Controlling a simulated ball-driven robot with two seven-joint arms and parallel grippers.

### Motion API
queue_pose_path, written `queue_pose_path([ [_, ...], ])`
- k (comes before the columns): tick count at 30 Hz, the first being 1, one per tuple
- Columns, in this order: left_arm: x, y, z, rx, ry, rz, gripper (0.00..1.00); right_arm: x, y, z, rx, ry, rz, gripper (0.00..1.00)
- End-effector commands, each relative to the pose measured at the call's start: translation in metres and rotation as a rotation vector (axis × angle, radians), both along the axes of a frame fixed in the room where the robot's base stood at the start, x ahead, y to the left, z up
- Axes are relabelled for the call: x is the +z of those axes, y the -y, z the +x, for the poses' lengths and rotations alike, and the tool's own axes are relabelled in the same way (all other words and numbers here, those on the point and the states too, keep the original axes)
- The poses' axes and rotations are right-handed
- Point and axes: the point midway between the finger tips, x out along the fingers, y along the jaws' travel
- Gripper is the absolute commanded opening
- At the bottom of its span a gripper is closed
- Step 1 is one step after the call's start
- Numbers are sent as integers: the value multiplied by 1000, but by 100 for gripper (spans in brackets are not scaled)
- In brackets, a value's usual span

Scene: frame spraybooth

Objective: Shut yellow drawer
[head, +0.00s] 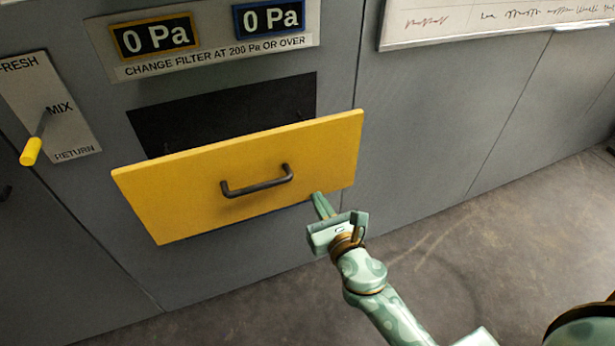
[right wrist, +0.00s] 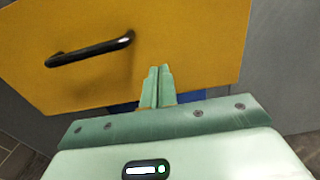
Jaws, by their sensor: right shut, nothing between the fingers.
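The yellow drawer (head: 310,158) stands out from the grey cabinet, with a dark opening (head: 230,110) showing behind and above its front. Its dark bar handle (head: 257,182) is at the middle of the front. My right gripper (head: 318,197) is shut and empty, near the lower right part of the drawer front. In the right wrist view the shut fingertips (right wrist: 160,70) overlap the lower part of the yellow front (right wrist: 195,40), right of the handle (right wrist: 90,50). I cannot tell whether they touch it. My left gripper is not in view.
Above the drawer are two pressure displays (head: 155,37) and a filter label (head: 215,57). At the left is a lever with a yellow knob (head: 31,151) on a marked plate (head: 70,115). A whiteboard (head: 470,20) hangs at the upper right. The floor (head: 500,250) at the right looks clear.

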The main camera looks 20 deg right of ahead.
Motion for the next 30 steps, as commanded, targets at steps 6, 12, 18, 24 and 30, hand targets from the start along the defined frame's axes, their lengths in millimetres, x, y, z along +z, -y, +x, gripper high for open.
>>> queue_pose_path([
  [6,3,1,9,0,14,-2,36,0,0,44,1,1,1,0],
  [12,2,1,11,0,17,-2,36,-1,0,66,0,0,0,0],
  [18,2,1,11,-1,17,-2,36,-1,0,72,0,-1,0,0],
  [24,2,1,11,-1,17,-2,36,-1,0,72,0,-1,0,0],
  [30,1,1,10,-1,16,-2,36,0,0,77,1,0,0,0],
])
